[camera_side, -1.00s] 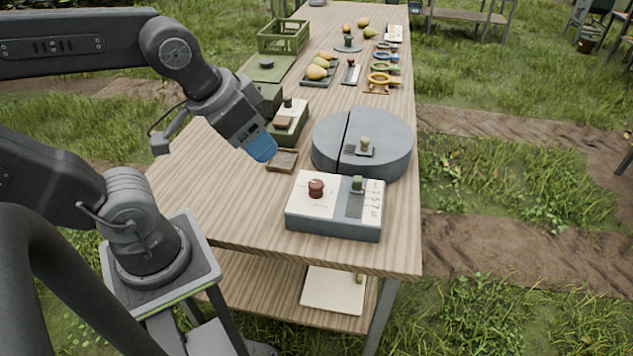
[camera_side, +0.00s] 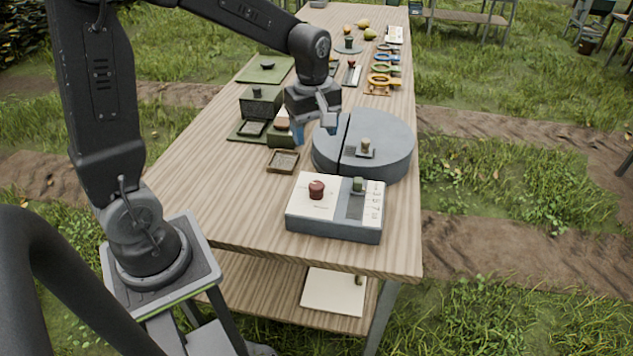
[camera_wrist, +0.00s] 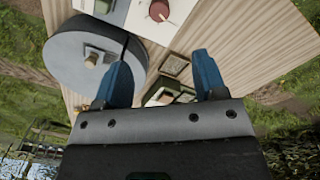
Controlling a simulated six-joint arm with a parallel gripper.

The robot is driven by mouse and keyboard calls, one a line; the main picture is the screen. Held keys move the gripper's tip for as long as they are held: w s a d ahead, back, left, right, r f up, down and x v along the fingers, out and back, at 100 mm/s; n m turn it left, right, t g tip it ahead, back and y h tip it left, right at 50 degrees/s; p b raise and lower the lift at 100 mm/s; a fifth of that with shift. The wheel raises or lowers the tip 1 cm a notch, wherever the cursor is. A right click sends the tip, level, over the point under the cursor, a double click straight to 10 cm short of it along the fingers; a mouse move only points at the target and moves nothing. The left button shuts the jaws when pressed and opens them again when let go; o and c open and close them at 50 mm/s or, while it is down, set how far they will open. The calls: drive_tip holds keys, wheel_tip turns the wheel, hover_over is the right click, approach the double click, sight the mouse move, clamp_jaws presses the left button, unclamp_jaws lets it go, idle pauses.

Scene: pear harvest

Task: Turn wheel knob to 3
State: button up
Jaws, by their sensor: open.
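A grey control box (camera_side: 334,230) stands at the near end of the table. Its white top bears a round dark-red knob (camera_side: 316,189) and a green slider knob (camera_side: 357,184) beside a printed number scale. The red knob also shows at the top of the wrist view (camera_wrist: 159,11). Behind the box lies a large grey split disc (camera_side: 390,140) with a tan knob (camera_side: 365,144) on a small plate. The knob settings are too small to read. My gripper (camera_side: 315,132) is open and empty, above the table at the disc's left edge. Its blue fingers (camera_wrist: 160,58) stand apart in the wrist view.
A small brown tray (camera_side: 283,161) lies left of the disc. Coloured ring-handled tools (camera_side: 384,80) and pears (camera_side: 372,33) lie farther back. The table (camera_side: 220,210) is bare at the near left.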

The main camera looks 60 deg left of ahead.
sight(317, 184)
drive_tip(key=shift+n, duration=0.8)
drive_tip(key=f, duration=1)
drive_tip(key=w+a+f, duration=0.1)
drive_tip(key=f, duration=0.4)
drive_tip(key=shift+f, duration=0.25)
drive_tip(key=c, duration=0.9)
